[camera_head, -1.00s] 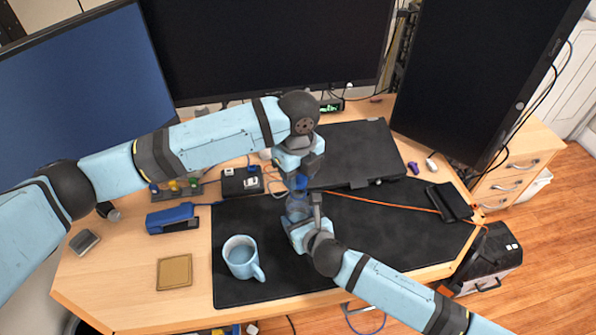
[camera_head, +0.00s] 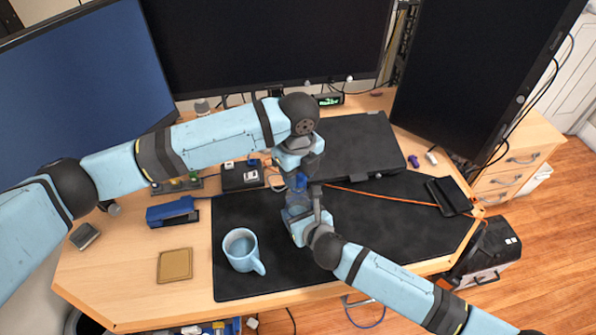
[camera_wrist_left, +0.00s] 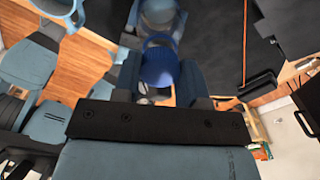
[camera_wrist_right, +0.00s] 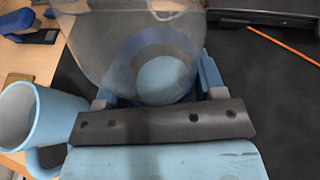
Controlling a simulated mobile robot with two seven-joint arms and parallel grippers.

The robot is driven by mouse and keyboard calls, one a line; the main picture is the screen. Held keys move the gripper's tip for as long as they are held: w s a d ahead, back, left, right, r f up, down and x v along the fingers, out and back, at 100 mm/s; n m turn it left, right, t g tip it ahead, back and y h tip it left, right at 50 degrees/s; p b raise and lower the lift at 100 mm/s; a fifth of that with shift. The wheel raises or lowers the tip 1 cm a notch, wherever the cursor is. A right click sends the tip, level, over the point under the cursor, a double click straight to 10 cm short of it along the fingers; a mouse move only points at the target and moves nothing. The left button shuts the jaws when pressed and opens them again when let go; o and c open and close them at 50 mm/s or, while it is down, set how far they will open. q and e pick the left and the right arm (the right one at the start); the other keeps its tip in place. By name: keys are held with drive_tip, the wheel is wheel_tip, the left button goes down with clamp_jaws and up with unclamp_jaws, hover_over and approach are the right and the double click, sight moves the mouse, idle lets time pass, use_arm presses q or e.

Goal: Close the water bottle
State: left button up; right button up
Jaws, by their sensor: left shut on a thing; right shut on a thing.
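A clear bluish water bottle (camera_head: 296,206) is over the black desk mat, held by my right gripper (camera_head: 303,217). The bottle also fills the upper part of the right wrist view (camera_wrist_right: 115,40). My left gripper (camera_head: 299,176) comes from above and is shut on a blue cap (camera_head: 300,184). The cap shows between its fingers in the left wrist view (camera_wrist_left: 158,66). The cap is right at the top of the bottle in the head view. Whether it touches or sits on the neck cannot be told, because the fingers and cap cover the neck.
A light blue mug (camera_head: 241,250) stands on the black mat (camera_head: 400,230) left of the bottle. A dark closed laptop-like slab (camera_head: 360,145) lies behind. A blue stapler-like object (camera_head: 172,212) and a tan square coaster (camera_head: 174,265) lie at the left. Monitors stand at the back.

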use_arm(q)
drive_tip(key=shift+f, duration=0.5)
use_arm(e)
clamp_jaws()
use_arm(q)
drive_tip(key=m, duration=0.6)
drive_tip(key=shift+m, duration=0.3)
drive_tip(key=o, duration=0.9)
drive_tip(key=shift+o, duration=0.2)
drive_tip(key=shift+r, duration=2.2)
